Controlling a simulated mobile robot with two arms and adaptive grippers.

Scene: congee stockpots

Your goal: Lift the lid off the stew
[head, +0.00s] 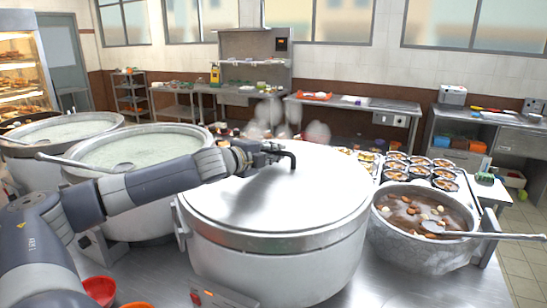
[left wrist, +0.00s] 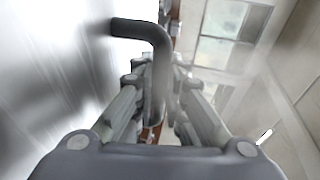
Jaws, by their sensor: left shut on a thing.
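A large metal stockpot (head: 285,270) stands in the middle of the head view. Its broad pale lid (head: 310,205) covers the top, and I cannot tell for sure whether there is a gap beneath it. My left gripper (head: 272,153) reaches in from the left over the lid and is shut on the lid's dark bent handle (head: 292,161). In the left wrist view the handle (left wrist: 150,35) runs between the fingers (left wrist: 158,95), with the pale lid surface at the left. Steam puffs rise behind the handle. My right gripper is not in view.
Two open pots of pale congee (head: 140,150) (head: 60,129) stand at the left. An open pot of brown stew (head: 425,225) with a ladle (head: 480,235) stands close at the right. Several filled bowls (head: 420,165) sit behind it. A red bowl (head: 99,290) is at the front left.

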